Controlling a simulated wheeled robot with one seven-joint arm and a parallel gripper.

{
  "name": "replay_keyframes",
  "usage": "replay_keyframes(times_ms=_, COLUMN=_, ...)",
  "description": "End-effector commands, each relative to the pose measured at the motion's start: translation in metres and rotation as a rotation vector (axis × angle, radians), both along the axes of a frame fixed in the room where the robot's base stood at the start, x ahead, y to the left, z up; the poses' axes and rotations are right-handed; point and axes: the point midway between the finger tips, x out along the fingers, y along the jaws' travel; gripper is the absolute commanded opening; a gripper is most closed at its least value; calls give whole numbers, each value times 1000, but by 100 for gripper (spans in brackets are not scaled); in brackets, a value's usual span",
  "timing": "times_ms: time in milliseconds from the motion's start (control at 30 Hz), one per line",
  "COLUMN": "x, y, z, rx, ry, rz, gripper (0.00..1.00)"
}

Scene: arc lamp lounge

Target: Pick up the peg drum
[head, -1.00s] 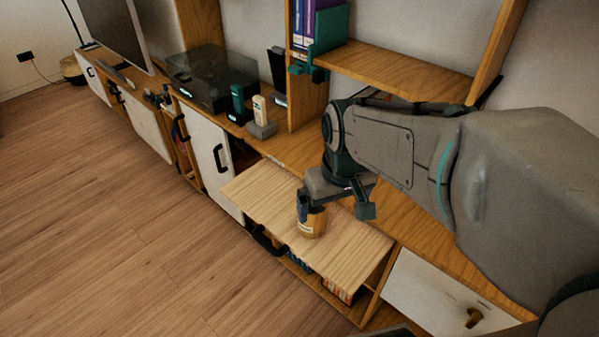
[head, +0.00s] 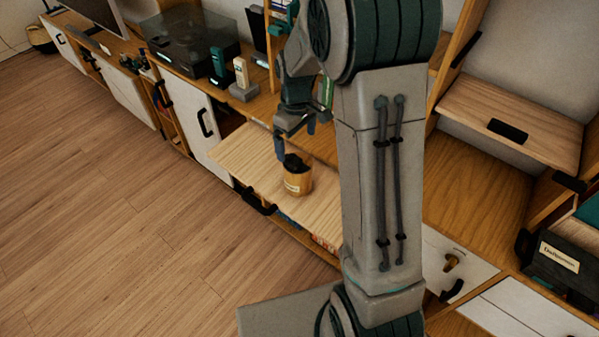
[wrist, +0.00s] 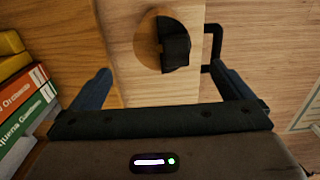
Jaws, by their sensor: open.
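The peg drum (head: 298,182) is a small wooden cylinder with a pale label and a dark piece at its top. It stands upright on a pale wooden flap (head: 243,152) that juts out from the cabinet. In the wrist view its round wooden top and dark piece (wrist: 175,45) show beyond the fingertips, about midway between them. My gripper (head: 296,138) is open and empty, just above and behind the drum in the head view. Both blue-grey fingers spread wide in the wrist view (wrist: 165,88). I see no contact with the drum.
A black handle (head: 255,201) sits on the flap's front edge. Books (wrist: 22,110) stand at the left of the wrist view. A turntable (head: 190,42) and a white handset (head: 241,73) stand on the cabinet top. The floor in front is clear.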

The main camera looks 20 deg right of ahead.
Motion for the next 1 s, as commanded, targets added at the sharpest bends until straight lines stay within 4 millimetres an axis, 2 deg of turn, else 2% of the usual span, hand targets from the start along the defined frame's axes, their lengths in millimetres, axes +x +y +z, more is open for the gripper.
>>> replay_keyframes(times_ms=133, x=-1, y=0, z=-27, rx=0, ry=4, rz=-1, gripper=100)
replay_keyframes(times_ms=433, x=-3, y=-1, z=-50, rx=0, ry=2, rz=-2, gripper=100)
replay_keyframes(times_ms=700, x=-6, y=-1, z=-85, rx=0, ry=2, rz=-2, gripper=100)
replay_keyframes(times_ms=1000, x=-6, y=-1, z=-94, rx=0, ry=-1, rz=-2, gripper=100)
